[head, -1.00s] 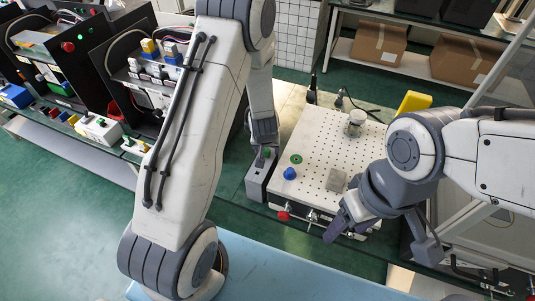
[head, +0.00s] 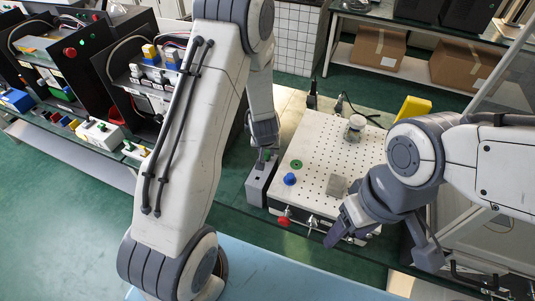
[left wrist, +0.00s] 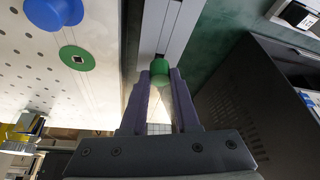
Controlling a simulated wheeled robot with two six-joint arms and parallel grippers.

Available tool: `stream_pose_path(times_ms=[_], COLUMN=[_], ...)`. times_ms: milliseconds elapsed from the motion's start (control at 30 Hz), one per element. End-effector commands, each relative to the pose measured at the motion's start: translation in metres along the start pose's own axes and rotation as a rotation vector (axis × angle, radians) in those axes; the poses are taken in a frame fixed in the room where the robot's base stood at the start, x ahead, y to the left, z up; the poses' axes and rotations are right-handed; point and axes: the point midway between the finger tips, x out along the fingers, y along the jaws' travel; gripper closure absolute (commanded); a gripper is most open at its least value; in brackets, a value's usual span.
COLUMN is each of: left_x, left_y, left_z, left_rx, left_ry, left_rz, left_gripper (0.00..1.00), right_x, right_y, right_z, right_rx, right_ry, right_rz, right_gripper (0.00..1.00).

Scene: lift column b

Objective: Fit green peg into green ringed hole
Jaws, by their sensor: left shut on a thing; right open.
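The green peg (left wrist: 159,72) sits between the fingertips of my left gripper (left wrist: 160,82), which is shut on it. In the head view the peg (head: 267,157) shows as a small green spot at the top of a grey block (head: 260,186). I cannot tell whether the peg's lower end is still in the block. The green ringed hole (head: 296,164) is in the white perforated board (head: 322,150), right of the block. In the left wrist view the ring (left wrist: 77,58) has a dark square opening, left of the peg. My right gripper (head: 345,228) is open and empty near the board's front edge.
A blue round piece (head: 289,179) stands on the board close to the green ring. A small grey block (head: 337,186) and a clear jar (head: 355,128) also stand on the board. A red knob (head: 284,221) is on its front. Equipment racks stand at the left.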

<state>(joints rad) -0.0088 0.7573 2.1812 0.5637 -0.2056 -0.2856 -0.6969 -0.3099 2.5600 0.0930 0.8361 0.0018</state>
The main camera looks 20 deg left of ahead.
Motion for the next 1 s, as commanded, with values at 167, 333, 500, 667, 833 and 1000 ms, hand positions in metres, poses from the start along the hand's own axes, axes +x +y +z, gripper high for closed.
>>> stream_pose_path(times_ms=[167,333,500,667,833,1000], left_x=[-0.037,-0.062,-0.081,-0.091,-0.092,-0.082], left_y=[0.011,0.050,0.083,0.103,0.113,0.113], left_z=[-0.013,-0.016,-0.018,-0.019,-0.017,-0.011], left_rx=[0.004,0.007,0.006,0.004,0.002,0.001], left_ry=[0.000,0.000,0.000,0.001,0.001,0.000], left_rz=[0.003,0.003,0.002,0.001,0.000,0.000], left_gripper=[1.00,1.00,1.00,1.00,1.00,1.00], right_x=[-0.027,-0.059,-0.086,-0.100,-0.104,-0.091], right_y=[-0.002,-0.004,-0.006,-0.007,-0.007,-0.007], right_z=[-0.001,-0.003,-0.005,-0.005,-0.005,-0.005], right_rx=[0.001,-0.003,-0.008,-0.010,-0.010,-0.009], right_ry=[0.000,0.000,0.000,0.000,0.000,0.000], right_rz=[0.000,0.000,0.000,0.000,0.000,0.000], right_gripper=[0.36,0.36,0.36,0.36,0.36,0.36])
